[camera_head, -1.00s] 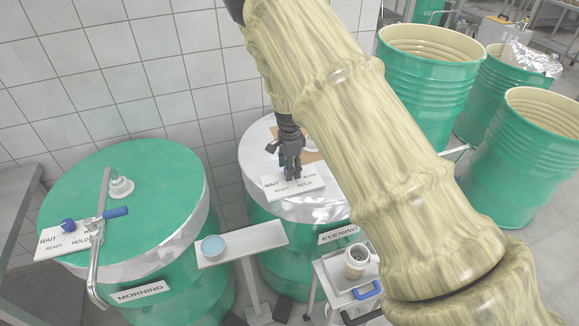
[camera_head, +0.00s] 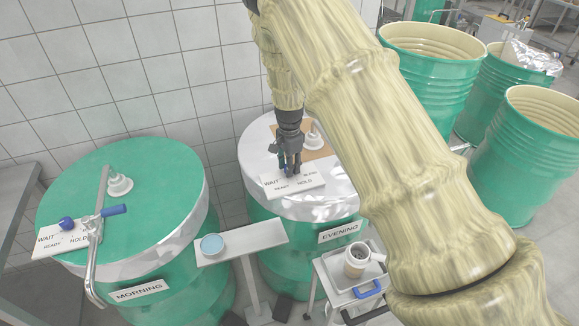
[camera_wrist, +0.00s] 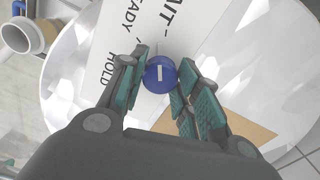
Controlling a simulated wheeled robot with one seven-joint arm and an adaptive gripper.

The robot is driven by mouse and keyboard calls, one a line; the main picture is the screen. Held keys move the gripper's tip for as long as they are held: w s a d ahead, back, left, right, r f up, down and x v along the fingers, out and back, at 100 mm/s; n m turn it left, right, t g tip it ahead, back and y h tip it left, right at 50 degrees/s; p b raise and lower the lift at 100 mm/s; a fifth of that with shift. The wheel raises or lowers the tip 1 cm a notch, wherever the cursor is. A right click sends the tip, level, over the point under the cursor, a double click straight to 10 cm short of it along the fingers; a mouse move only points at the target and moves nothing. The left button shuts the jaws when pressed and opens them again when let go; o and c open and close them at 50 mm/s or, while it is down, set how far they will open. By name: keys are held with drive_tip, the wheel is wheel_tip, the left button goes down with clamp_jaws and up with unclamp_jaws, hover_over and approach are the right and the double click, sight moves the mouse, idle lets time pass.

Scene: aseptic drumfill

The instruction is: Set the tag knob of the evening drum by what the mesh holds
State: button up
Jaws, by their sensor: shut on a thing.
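The evening drum (camera_head: 262,215) is green with a shiny foil-like top and an EVENING label (camera_head: 340,232). A cream cup (camera_head: 357,262) with dark contents stands on the cart; I cannot make out a mesh.
A light blue dish (camera_head: 212,245) sits on a stand between the drums. A white fitting (camera_head: 314,135) rises behind my gripper. Open green drums (camera_head: 430,75) stand at right.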

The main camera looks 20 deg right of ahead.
drive_tip(key=n+b, duration=0.1)
drive_tip(key=n, duration=0.3)
drive_tip(key=shift+w+n, duration=0.1)
drive_tip(key=shift+n, duration=0.2)
drive_tip(key=n+b, duration=0.1)
drive_tip(key=n, duration=0.2)
drive_tip(key=shift+n, duration=0.3)
drive_tip(key=n, duration=0.3)
drive_tip(key=shift+n+b, duration=0.3)
drive_tip(key=shift+b, duration=0.1)
drive_tip(key=shift+r+n, duration=0.1)
drive_tip(key=shift+n, duration=1.7)
drive_tip(key=o, duration=1)
